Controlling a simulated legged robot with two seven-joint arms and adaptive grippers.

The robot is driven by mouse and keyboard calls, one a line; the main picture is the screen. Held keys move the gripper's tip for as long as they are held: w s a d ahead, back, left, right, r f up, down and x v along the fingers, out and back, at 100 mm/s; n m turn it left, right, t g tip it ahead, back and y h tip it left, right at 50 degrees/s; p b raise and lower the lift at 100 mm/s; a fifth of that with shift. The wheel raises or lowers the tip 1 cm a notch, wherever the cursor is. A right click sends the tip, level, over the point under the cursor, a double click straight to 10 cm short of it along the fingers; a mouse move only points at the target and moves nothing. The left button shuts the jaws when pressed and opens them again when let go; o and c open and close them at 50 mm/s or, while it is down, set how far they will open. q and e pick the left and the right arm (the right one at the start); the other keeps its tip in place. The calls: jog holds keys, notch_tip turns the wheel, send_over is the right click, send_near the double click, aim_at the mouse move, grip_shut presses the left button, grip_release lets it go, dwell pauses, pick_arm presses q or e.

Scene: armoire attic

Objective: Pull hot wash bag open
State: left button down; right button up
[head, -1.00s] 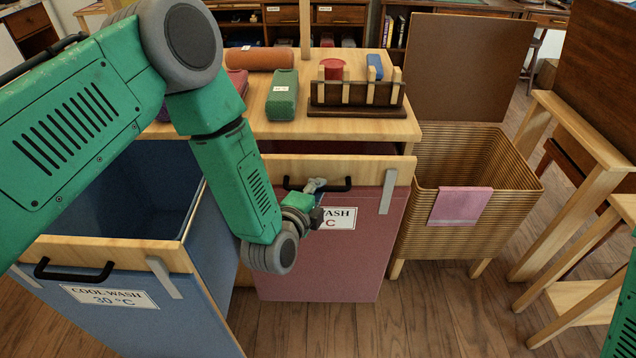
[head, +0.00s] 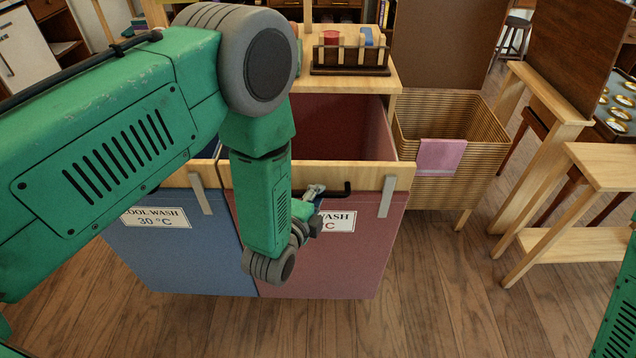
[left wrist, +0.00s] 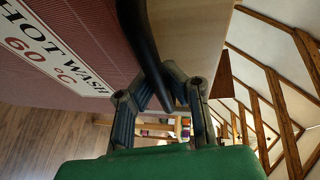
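The red hot wash bag (head: 345,255) is tilted out of the wooden unit, and its dark red inside shows behind the wooden front rail. Its black handle (head: 346,189) is on that rail, partly hidden by my left gripper (head: 315,193). In the left wrist view, the fingers of my left gripper (left wrist: 158,88) close around the black handle (left wrist: 140,38), beside the "HOT WASH 60 °C" label (left wrist: 48,45). My right gripper is not in view.
The blue cool wash bag (head: 185,260) stands open on the left, partly behind my arm. A wicker hamper (head: 475,125) with a pink cloth (head: 440,155) stands to the right. A wooden stool (head: 590,160) is further right. The floor in front is clear.

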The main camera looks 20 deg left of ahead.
pick_arm(q)
jog(key=shift+s+d+f, duration=0.1)
jog(key=shift+s, duration=0.1)
jog(key=c, duration=1.6)
grip_release()
jog(key=shift+w, duration=0.1)
jog(key=shift+o, duration=0.2)
jog(key=v, duration=1.2)
jog(key=shift+w, duration=0.15)
